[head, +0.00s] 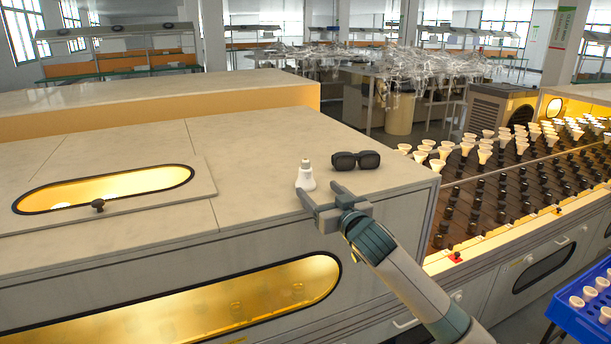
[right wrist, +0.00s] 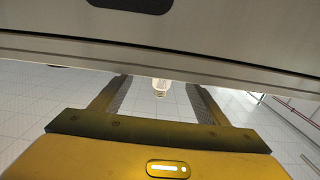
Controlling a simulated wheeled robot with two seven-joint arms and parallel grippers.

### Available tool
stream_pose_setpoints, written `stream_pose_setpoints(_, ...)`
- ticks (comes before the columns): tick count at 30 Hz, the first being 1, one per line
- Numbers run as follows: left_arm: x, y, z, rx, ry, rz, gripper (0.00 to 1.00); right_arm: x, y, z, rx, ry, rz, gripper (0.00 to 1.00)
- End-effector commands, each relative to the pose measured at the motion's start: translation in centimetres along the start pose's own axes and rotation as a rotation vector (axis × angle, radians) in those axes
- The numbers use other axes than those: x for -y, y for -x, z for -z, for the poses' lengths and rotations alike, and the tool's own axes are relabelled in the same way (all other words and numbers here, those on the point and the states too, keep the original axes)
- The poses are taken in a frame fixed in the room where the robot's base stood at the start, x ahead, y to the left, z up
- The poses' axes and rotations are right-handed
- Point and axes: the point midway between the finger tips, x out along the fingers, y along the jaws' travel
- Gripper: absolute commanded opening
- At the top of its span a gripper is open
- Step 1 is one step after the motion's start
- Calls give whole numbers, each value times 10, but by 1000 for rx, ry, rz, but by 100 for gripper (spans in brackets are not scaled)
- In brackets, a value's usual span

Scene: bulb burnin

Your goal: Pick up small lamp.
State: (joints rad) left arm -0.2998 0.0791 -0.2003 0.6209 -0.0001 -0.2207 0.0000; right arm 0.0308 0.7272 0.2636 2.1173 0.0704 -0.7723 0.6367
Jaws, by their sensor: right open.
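The small lamp (head: 305,178) is a white bulb with a narrow base pointing up. It stands on the pale top of the cabinet near its front edge. My right gripper (head: 319,188) is open and empty at the front edge of that top, on the near side of the lamp. In the head view its left finger shows just below the lamp. In the right wrist view the lamp (right wrist: 160,88) shows beyond the cabinet edge, between the two spread fingers. I cannot tell whether a finger touches the cabinet. My left gripper is not in view.
A rack of bulbs (head: 520,165) stands at right, with a blue crate (head: 585,318) at lower right. The top behind the lamp is clear.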

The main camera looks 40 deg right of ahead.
Motion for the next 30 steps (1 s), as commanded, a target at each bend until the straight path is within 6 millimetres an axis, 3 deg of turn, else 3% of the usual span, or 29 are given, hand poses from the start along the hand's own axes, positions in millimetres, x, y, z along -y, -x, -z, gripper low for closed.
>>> stream_pose_setpoints(11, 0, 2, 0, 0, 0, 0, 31, 0, -2, 0, 1, 0, -1, 68)
stream_pose_setpoints(24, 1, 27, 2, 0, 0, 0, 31, 7, -46, -3, 1, -1, -1, 68)
stream_pose_setpoints(30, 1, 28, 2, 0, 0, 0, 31, 8, -52, -5, 0, 0, 0, 68)
